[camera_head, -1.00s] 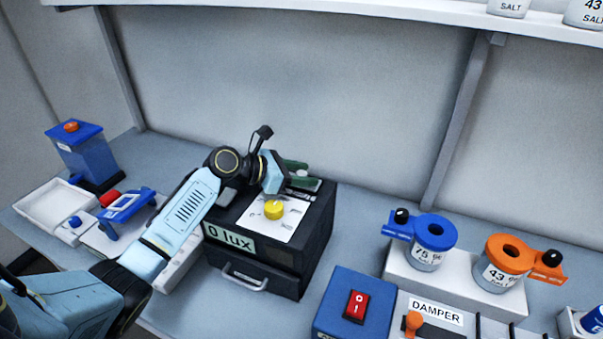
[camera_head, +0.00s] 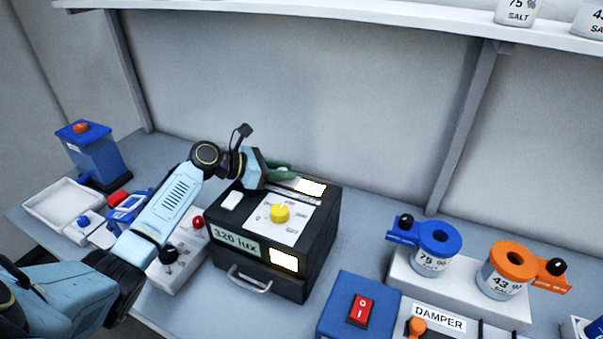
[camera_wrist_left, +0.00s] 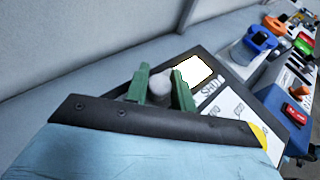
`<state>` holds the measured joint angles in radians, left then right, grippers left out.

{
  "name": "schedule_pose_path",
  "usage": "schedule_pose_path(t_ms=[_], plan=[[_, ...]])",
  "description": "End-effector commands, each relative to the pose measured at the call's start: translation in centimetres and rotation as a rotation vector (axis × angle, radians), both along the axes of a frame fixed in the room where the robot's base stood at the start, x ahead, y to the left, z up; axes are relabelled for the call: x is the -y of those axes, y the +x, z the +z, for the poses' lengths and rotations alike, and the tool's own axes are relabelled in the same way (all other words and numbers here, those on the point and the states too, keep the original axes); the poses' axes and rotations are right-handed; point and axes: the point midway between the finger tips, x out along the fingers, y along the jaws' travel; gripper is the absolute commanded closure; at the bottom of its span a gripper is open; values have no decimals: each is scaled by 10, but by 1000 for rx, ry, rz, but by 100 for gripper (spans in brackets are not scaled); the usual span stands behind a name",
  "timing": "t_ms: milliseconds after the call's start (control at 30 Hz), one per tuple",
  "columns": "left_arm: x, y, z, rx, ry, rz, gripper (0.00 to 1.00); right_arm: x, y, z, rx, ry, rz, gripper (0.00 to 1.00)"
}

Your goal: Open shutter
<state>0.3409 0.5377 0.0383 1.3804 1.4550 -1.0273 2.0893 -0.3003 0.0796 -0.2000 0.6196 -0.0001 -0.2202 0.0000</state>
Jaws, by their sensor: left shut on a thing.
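The black light box (camera_head: 312,240) stands at the back of the bench, its front display (camera_head: 234,239) reading "320 lux". A bright window (camera_head: 311,187) glows on its top, beside lettering that starts "SHU" in the left wrist view. My left gripper (camera_head: 283,171) is at the box's back edge. In the left wrist view its green fingers are shut on a grey shutter knob (camera_wrist_left: 160,84), left of the glowing window (camera_wrist_left: 193,72). The gripper hides the knob in the head view. A yellow dial (camera_head: 279,213) sits on the white top panel. My right gripper is not in view.
A second lit window (camera_head: 284,260) and a handle (camera_head: 249,281) are on the box's front. A blue switch box (camera_head: 348,315) stands front right. Blue (camera_head: 438,236) and orange (camera_head: 512,259) salt holders stand further right. My left arm crosses over small devices on the left.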

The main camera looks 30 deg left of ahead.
Motion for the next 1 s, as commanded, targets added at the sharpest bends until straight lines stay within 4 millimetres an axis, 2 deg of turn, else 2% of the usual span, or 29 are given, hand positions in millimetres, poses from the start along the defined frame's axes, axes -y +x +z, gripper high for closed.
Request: schedule_pose_path(t_ms=[33,133,433,467,600,633,1000], plan=[[-10,-1,-1,-3,1,2,100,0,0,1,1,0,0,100],[-19,-1,0,-1,-1,0,100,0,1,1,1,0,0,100],[-21,-2,-1,1,-2,-2,100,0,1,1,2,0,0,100],[-21,-2,-1,1,-2,-2,74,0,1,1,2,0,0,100],[-21,-2,-1,1,-2,-2,56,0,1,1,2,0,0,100],[-21,-2,-1,1,-2,-2,53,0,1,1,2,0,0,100],[-25,-7,2,0,0,-1,53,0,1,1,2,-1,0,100]])
